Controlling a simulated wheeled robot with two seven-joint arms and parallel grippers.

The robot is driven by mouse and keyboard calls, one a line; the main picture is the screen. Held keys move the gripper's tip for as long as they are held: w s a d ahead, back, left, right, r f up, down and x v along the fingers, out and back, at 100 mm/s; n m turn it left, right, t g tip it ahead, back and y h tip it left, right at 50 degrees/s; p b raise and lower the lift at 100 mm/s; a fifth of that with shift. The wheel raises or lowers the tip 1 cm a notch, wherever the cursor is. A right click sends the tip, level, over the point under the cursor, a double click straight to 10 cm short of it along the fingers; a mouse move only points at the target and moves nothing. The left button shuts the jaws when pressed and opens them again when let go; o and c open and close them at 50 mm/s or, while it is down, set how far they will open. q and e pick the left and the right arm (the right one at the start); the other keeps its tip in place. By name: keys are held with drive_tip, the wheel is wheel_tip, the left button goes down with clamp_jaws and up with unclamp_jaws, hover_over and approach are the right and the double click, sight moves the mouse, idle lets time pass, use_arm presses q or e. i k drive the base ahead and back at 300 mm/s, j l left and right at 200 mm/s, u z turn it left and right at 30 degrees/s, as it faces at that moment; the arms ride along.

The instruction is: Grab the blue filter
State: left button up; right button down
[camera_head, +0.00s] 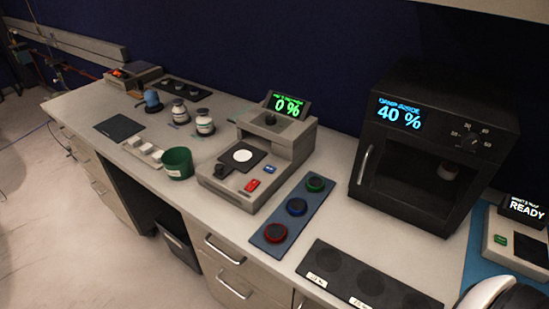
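The blue filter (297,206) is a dark round piece with a blue ring. It lies in the middle of a blue-grey strip tray (277,218) on the counter, between a red-ringed filter (275,232) below it and a green-ringed filter (315,184) above it. Nothing covers it. Neither gripper's fingers show in the head view. A white and black rounded part (492,294) at the bottom right corner looks like my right arm, well apart from the filter.
A grey device (270,150) reading 0 % stands left of the tray. A black chamber (435,140) reading 40 % stands to its right. A black tray with round recesses (368,283) lies in front. A green cup (177,162) and several jars stand further left. The counter around the filter tray is mostly clear.

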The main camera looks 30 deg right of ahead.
sight(296, 206)
drive_tip(key=z, duration=1.05)
